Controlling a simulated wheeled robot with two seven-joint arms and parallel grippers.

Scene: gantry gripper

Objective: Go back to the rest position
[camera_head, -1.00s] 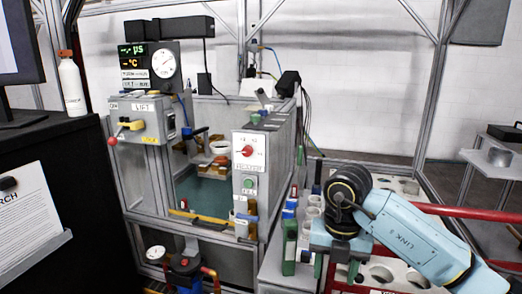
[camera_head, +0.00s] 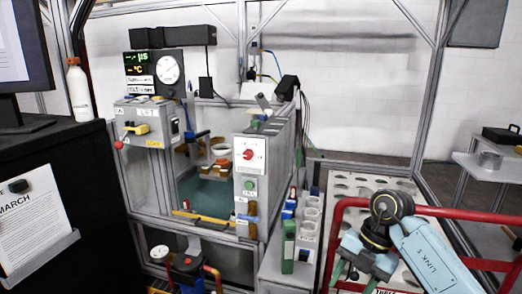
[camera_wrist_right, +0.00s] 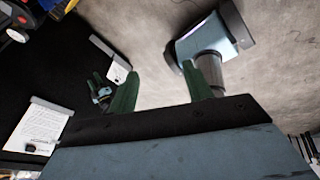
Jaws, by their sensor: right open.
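My right gripper (camera_head: 353,279) is low at the right of the head view, in front of the red rail and the rack with round holes. Its arm comes in from the lower right. In the right wrist view its two green fingers (camera_wrist_right: 160,70) stand wide apart with nothing between them. My left gripper does not show in the head view. A small dark green and blue shape in the wrist view may be it, but it is too small to be sure.
A red tubular rail (camera_head: 440,211) runs close around my right arm. The rack with round holes (camera_head: 345,178) lies behind it. A grey machine (camera_head: 250,165) with a red knob stands at the centre. A black cabinet (camera_head: 85,165) with a white bottle (camera_head: 78,92) is at left.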

